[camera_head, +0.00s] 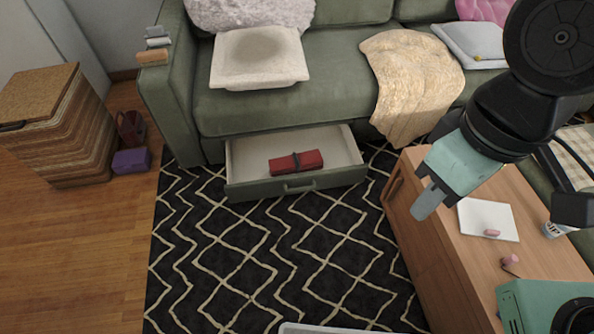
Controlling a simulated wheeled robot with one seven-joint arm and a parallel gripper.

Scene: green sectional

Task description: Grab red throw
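The red throw (306,160) is rolled up with a dark strap around it. It lies in the open drawer (239,160) under the green sofa. My gripper (428,203) is at the right, above the near edge of the wooden table, well away from the throw. Its fingers are seen almost edge-on, so I cannot tell whether they are open or shut. I see nothing held in it.
The green sofa (330,88) stands behind the drawer, with a beige blanket (410,75) draped over it. The wooden table (440,250) fills the right. A woven box (60,130) stands at the left. The patterned rug (270,260) in front of the drawer is clear.

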